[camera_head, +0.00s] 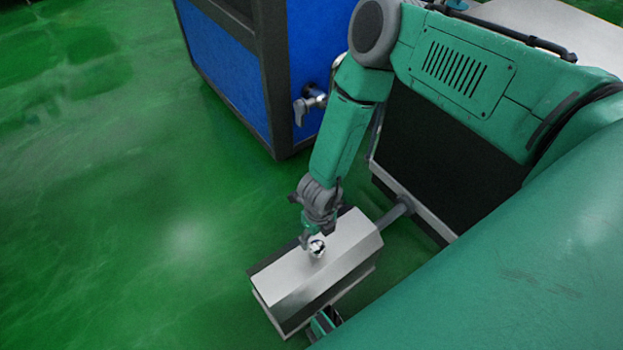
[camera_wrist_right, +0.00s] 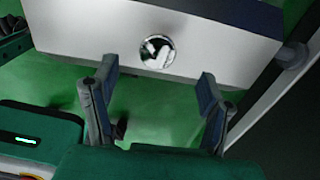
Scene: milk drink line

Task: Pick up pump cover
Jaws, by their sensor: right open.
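The pump cover (camera_head: 335,255) is a silver metal housing with sloped sides and a small shiny round knob (camera_head: 317,248) on top. It sits low over the green floor. My right gripper (camera_head: 317,233) is just above the knob, pointing down. In the right wrist view, the two fingers of the right gripper (camera_wrist_right: 158,70) are spread wide with nothing between them. The knob (camera_wrist_right: 157,50) shows between and slightly beyond the fingertips, on the pale face of the cover (camera_wrist_right: 80,28). No contact is visible. My left gripper cannot be made out.
A blue cabinet with a dark frame (camera_head: 278,85) and a metal valve (camera_head: 312,101) stands behind my right arm. A grey shaft (camera_head: 397,213) joins the cover's right end to a dark panelled unit (camera_head: 430,150). The green floor (camera_head: 120,210) at left is clear.

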